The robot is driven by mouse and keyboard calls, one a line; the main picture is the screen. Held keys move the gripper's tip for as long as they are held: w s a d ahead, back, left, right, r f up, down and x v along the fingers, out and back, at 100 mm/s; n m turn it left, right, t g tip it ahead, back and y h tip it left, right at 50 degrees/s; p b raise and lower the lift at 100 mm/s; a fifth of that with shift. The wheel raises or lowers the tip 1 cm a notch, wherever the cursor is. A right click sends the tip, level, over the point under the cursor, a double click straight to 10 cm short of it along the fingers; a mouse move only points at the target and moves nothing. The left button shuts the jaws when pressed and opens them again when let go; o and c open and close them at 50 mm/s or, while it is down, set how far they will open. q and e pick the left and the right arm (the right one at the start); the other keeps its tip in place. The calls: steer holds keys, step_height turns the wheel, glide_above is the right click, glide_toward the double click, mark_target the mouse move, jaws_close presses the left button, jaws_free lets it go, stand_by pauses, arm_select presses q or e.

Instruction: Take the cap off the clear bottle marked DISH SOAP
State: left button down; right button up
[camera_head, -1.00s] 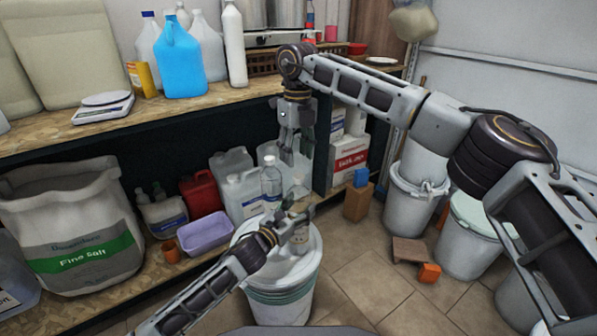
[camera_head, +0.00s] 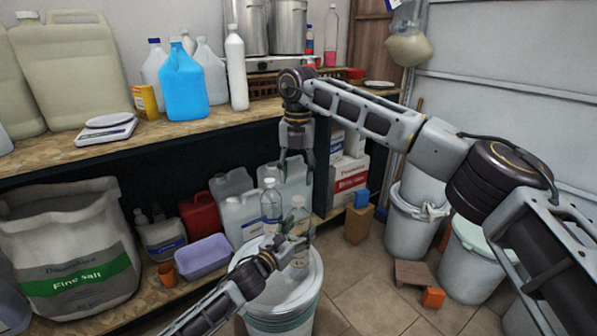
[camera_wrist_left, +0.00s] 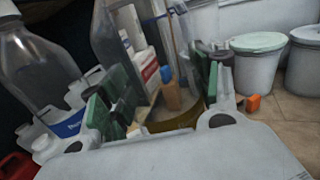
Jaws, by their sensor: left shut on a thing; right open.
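Two clear bottles stand close together on the lid of a white drum (camera_head: 243,262). The left one (camera_head: 270,205) has a white cap and a blue label, and also shows in the left wrist view (camera_wrist_left: 30,75). The right one (camera_head: 299,250) has a pale cap (camera_head: 298,200) and a label too small to read. I cannot tell by reading which is marked DISH SOAP. My left gripper (camera_head: 296,247) is shut around the right bottle's body; its green pads flank the see-through bottle in the wrist view. My right gripper (camera_head: 297,168) is open and empty, pointing down above that bottle's cap.
White jugs (camera_head: 242,217), a lilac tub (camera_head: 202,257) and a salt sack (camera_head: 75,255) fill the lower shelf at left. A counter (camera_head: 200,120) runs above.

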mark_target(299, 198)
steer(key=m, duration=0.4)
steer(key=shift+d+m, duration=0.1)
steer(key=shift+m, duration=0.3)
steer(key=m, duration=0.4)
steer(key=shift+m, duration=0.3)
steer(key=m, duration=0.4)
steer(key=shift+d+m, duration=0.15)
steer(key=shift+m, duration=2.45)
steer(key=shift+f, duration=3.95)
